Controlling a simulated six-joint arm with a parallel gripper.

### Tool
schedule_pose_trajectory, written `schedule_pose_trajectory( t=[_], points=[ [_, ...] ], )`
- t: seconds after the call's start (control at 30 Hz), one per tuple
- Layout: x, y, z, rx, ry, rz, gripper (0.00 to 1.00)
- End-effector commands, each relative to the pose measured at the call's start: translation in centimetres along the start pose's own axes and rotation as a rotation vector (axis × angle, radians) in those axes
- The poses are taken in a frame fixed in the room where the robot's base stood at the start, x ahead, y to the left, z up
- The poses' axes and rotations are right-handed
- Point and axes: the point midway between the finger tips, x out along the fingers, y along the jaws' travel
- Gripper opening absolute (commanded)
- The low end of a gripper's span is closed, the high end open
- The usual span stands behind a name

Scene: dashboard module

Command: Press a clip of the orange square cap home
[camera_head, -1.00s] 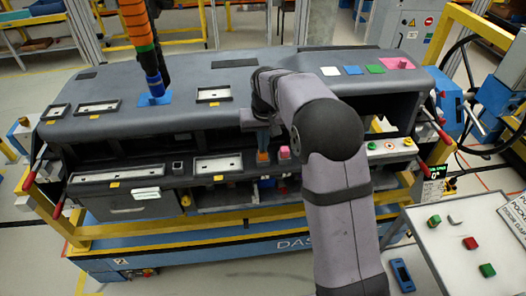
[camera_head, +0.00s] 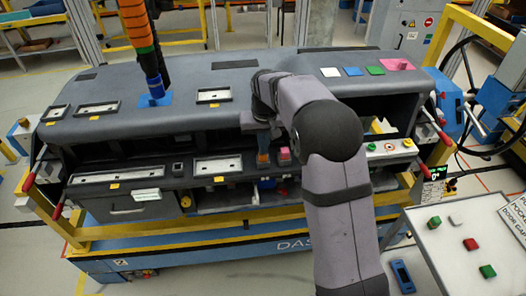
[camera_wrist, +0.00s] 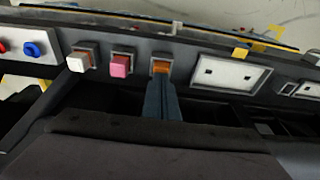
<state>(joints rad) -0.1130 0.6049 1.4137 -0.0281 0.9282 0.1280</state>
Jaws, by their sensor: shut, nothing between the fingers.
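The orange square cap (camera_wrist: 161,67) sits in a dark square socket on the dashboard's lower ledge. In the head view the cap (camera_head: 263,158) is a small orange patch just below my gripper (camera_head: 263,145). In the wrist view my gripper (camera_wrist: 160,84) is shut and empty, its fingertips at the near edge of the cap. They appear to touch it, and they hide its near side. The individual clips are too small to make out, and I cannot tell how deep the cap sits.
A pink cap (camera_wrist: 121,69) and a white cap (camera_wrist: 77,64) stand in sockets to the left in the wrist view. A white framed panel (camera_wrist: 231,74) lies to the right. The dashboard's upper overhang (camera_head: 180,122) is close above my gripper.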

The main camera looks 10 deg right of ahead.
Motion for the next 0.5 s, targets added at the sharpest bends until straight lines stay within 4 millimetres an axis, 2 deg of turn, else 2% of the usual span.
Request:
schedule_pose_trajectory(
  t=[0.5],
  points=[
    [-5.0,0.0,-1.1,0.0,0.003,0.0,0.0]
  ],
)
